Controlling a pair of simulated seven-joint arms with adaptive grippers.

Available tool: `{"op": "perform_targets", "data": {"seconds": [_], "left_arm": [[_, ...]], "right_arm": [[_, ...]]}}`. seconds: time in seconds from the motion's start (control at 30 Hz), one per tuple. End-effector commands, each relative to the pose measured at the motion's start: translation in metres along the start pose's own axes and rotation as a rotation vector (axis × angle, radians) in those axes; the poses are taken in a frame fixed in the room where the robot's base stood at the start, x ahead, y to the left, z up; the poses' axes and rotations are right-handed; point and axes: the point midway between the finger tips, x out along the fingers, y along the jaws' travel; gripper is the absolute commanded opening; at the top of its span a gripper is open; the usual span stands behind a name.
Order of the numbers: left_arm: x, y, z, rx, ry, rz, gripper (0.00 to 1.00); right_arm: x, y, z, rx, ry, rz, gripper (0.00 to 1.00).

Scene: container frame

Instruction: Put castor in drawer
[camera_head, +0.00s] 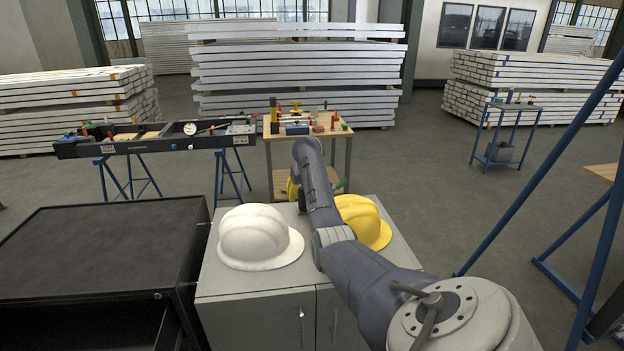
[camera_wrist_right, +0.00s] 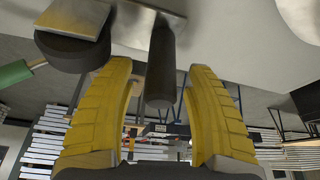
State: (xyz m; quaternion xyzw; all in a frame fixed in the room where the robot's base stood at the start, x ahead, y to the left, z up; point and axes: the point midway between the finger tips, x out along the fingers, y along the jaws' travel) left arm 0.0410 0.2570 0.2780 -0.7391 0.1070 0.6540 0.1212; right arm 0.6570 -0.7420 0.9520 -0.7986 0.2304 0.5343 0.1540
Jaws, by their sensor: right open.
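My right gripper (camera_head: 294,188) is open at the far edge of the grey cabinet, largely hidden behind my arm in the head view. In the right wrist view its yellow fingers (camera_wrist_right: 159,70) stand apart, on either side of a dark cylinder (camera_wrist_right: 161,70) joined to a metal plate. Beside the left finger is a thick dark round piece with a square metal plate (camera_wrist_right: 75,17), which looks like the castor. I cannot tell for certain which piece is the castor. The black drawer unit (camera_head: 95,245) stands at left; a dark opening shows at its front. My left gripper is not in view.
A white hard hat (camera_head: 258,237) and a yellow hard hat (camera_head: 363,220) sit on the grey cabinet (camera_head: 245,281), either side of my arm. A green handle (camera_wrist_right: 14,73) lies near the dark round piece. The black unit's top is clear.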

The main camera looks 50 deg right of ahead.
Motion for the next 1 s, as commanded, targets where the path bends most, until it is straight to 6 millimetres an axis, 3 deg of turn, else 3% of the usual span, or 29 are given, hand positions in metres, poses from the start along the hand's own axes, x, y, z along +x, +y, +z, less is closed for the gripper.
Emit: {"op": "perform_targets", "data": {"seconds": [0.2, 0.5, 0.9, 1.0], "left_arm": [[0.0, 0.0, -0.001, 0.0, 0.001, 0.0, 0.47], [0.0, 0.0, -0.001, 0.0, 0.001, 0.0, 0.47], [0.0, 0.0, -0.001, -0.001, 0.002, 0.0, 0.47], [0.0, 0.0, -0.001, -0.001, 0.002, 0.0, 0.47]], "right_arm": [[0.014, 0.0, 0.0, 0.0, 0.001, 0.0, 0.54], [0.015, 0.0, 0.0, 0.0, 0.001, 0.0, 0.54], [0.015, 0.0, 0.0, 0.0, 0.001, 0.0, 0.07], [0.015, 0.0, 0.0, 0.0, 0.001, 0.0, 0.0]]}}
